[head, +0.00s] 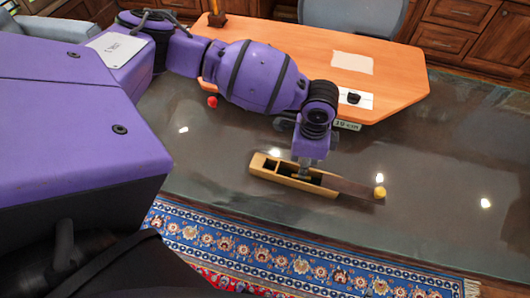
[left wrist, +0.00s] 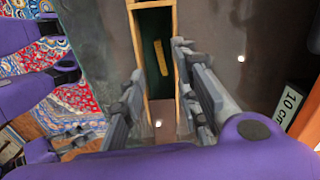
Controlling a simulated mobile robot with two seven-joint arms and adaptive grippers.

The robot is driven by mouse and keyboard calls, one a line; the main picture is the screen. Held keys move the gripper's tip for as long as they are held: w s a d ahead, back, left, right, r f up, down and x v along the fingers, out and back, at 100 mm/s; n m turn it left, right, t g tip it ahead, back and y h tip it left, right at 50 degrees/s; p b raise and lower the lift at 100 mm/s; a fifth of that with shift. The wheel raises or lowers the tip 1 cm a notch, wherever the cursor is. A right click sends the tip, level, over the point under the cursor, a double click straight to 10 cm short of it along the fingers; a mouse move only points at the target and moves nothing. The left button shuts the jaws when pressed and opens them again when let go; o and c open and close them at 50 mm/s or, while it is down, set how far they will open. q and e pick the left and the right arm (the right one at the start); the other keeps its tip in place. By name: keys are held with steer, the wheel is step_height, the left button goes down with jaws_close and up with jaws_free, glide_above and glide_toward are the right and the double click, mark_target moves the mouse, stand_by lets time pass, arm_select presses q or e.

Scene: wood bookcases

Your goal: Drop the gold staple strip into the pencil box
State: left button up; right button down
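The pencil box (head: 265,167) is a long open wooden box on the dark grey surface in the head view. Its brown lid (head: 350,187) sticks out at the right end, beside a yellow ball (head: 379,192). My left gripper (head: 304,167) points down over the box. In the left wrist view the box wall (left wrist: 140,50) and dark green inside show between my open left gripper's (left wrist: 158,72) fingers. The gold staple strip (left wrist: 161,57) shows within the box opening, apart from both fingers; I cannot tell whether it rests on the floor. My right gripper is not in view.
A wooden desk top (head: 400,75) with a paper sheet (head: 351,63) and a white card (head: 355,98) lies behind the box. A small red ball (head: 212,101) is at the left. A patterned rug (head: 300,262) lies in front.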

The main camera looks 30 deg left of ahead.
arm_select(q)
step_height(320, 180, up, 10)
steer(key=shift+r, duration=0.25)
steer(key=shift+f, duration=0.1)
stand_by(0.4)
